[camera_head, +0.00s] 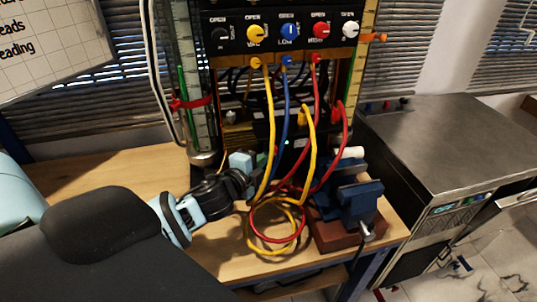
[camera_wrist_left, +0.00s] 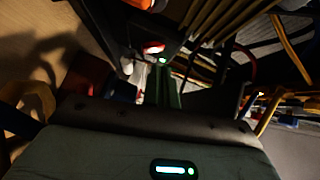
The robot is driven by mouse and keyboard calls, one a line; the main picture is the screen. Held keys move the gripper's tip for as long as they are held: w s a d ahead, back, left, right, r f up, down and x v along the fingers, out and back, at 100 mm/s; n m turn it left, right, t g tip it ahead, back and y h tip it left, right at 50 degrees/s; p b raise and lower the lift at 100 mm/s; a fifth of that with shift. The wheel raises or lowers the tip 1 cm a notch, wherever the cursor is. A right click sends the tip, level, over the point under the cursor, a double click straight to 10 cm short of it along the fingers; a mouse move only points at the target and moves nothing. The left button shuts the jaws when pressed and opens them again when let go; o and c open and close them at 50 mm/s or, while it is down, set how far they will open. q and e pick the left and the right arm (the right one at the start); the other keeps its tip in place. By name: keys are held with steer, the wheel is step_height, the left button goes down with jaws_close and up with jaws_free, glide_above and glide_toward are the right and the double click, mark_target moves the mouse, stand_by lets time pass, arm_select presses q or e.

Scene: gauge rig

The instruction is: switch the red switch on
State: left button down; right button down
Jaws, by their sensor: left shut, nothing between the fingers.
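The red switch (camera_wrist_left: 153,48) shows in the left wrist view as a small red oval with a bright patch, on a dark housing. A small green light (camera_wrist_left: 162,60) glows just below it. In the head view the switch is largely hidden behind cables and my gripper. My left gripper (camera_head: 248,160) is in front of the lower part of the rig, near the hanging cables. Its fingers (camera_wrist_left: 165,88) are shut and empty, pointing toward the switch area. I cannot tell whether they touch the switch. Its on or off position is unclear. My right gripper is not in view.
Yellow, blue and red cables (camera_head: 268,130) hang from the panel of knobs (camera_head: 285,33) and loop on the wooden table (camera_head: 130,168). A blue vise (camera_head: 358,200) stands right of my gripper. A grey cabinet (camera_head: 450,140) is at the right. The table's left part is clear.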

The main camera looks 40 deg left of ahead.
arm_select(q)
steer(key=shift+s+d+r, duration=0.1)
steer(key=shift+s+r, duration=0.1)
steer(key=shift+s, duration=0.9)
steer(key=shift+s+r, duration=0.15)
steer(key=shift+s, duration=0.9)
steer(key=shift+d+f, duration=0.1)
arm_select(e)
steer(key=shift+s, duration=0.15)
